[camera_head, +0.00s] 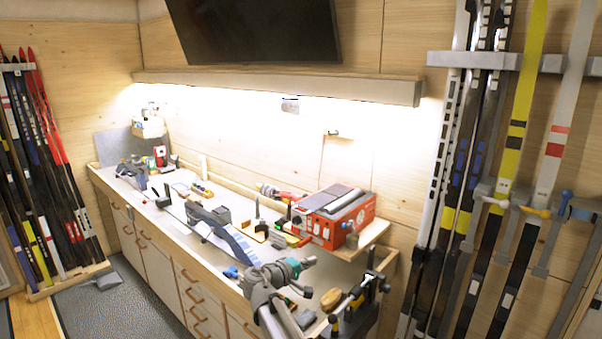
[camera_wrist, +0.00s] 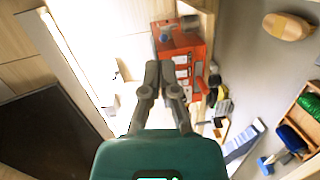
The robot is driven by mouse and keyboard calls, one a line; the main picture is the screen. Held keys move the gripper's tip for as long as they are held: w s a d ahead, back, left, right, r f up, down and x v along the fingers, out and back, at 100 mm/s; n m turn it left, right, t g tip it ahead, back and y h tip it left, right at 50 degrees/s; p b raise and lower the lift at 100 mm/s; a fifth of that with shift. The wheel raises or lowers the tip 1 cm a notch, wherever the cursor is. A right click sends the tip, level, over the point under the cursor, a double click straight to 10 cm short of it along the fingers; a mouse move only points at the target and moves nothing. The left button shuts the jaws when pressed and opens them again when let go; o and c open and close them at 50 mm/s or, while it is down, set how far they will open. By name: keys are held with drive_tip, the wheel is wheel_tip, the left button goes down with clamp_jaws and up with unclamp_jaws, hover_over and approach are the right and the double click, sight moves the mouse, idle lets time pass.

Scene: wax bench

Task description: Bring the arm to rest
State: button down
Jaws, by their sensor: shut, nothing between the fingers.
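My gripper (camera_wrist: 160,70) shows in the wrist view with its two dark grey fingers drawn together at the tips and nothing between them. Its teal body fills the bottom middle of that view. In the head view my gripper (camera_head: 308,262) is at the end of my grey arm, over the right front part of the bench. It appears to be held above the worktop, apart from the objects; the exact height is hard to tell. The fingers are small in the head view.
A red box-shaped machine (camera_head: 335,215) stands on the bench's right end; it also shows beyond the fingertips in the wrist view (camera_wrist: 196,48). A clamp (camera_head: 370,290) stands at the front right. Skis (camera_head: 460,160) hang on the right wall. The worktop (camera_head: 165,215) is cluttered.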

drive_tip(key=s+d+f+m+g+y+b, duration=0.25)
drive_tip(key=s+d+f+g, duration=0.2)
drive_tip(key=d+f, duration=0.45)
drive_tip(key=s+d+f+m+g+y+b, duration=0.2)
drive_tip(key=s+f+g+y, duration=0.1)
drive_tip(key=s+f+y, duration=0.2)
drive_tip(key=s+d+f+m+g+y+b, duration=0.3)
drive_tip(key=s+f+y, duration=0.1)
drive_tip(key=s+f, duration=0.6)
drive_tip(key=shift+s+f+y+b, duration=0.3)
drive_tip(key=shift+s+y+b, duration=0.05)
drive_tip(key=shift+s, duration=0.95)
drive_tip(key=shift+d+g, duration=0.1)
drive_tip(key=shift+g, duration=0.15)
